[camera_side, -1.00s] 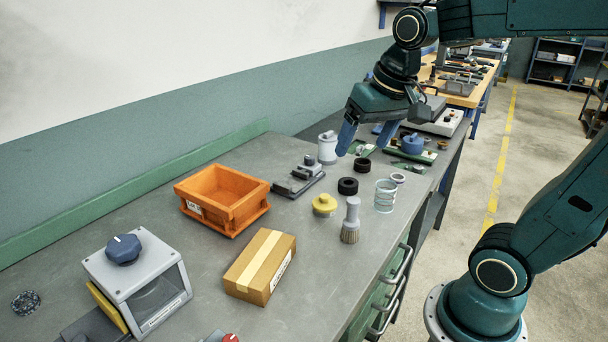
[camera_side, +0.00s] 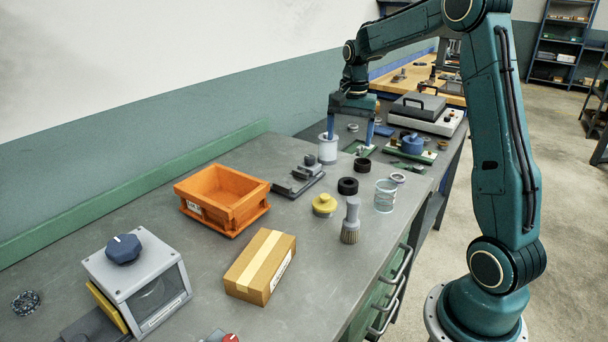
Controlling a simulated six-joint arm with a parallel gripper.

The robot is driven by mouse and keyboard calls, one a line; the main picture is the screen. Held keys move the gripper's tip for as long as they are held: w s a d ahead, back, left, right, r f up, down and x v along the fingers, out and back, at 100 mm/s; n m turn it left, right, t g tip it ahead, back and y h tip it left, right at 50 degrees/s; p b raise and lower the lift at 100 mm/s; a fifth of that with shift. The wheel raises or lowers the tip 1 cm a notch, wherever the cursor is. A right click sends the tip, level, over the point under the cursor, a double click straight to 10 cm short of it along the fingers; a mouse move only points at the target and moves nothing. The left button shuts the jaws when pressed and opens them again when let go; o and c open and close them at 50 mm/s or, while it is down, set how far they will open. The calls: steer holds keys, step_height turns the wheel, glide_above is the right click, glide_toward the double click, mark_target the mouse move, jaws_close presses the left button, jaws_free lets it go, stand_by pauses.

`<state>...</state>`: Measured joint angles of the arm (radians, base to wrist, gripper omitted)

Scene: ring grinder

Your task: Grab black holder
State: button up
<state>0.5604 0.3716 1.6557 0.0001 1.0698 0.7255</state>
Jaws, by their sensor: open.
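Two short black round pieces lie on the grey workbench; I cannot tell which one is the black holder. The farther black piece (camera_side: 362,165) lies just below my gripper in the picture. The nearer black piece (camera_side: 347,186) lies a little in front of it, toward the camera. My gripper (camera_side: 350,143) is open, with its two blue fingers pointing down and nothing seen between them. The left finger overlaps the white cylinder (camera_side: 327,151) in the picture; whether they touch is unclear.
A dark grey fixture (camera_side: 298,181), yellow knob (camera_side: 324,205), grey brush (camera_side: 350,222) and clear ringed cylinder (camera_side: 385,196) stand nearby. An orange bin (camera_side: 220,197), cardboard box (camera_side: 259,267) and grey machine with a blue knob (camera_side: 138,281) are nearer.

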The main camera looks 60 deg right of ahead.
steer(key=d+f+m, duration=0.1)
steer(key=d+f, duration=0.2)
steer(key=d, duration=0.1)
glide_above(348, 182)
steer(key=shift+g, duration=0.3)
steer(key=shift+s+d+f, duration=0.1)
steer(key=shift+f, duration=2.05)
steer(key=shift+s+f, duration=0.1)
steer(key=shift+f, duration=2)
steer(key=shift+w+f, duration=0.15)
steer(key=shift+f, duration=2.45)
steer(key=c, duration=1.1)
steer(key=shift+r, duration=0.15)
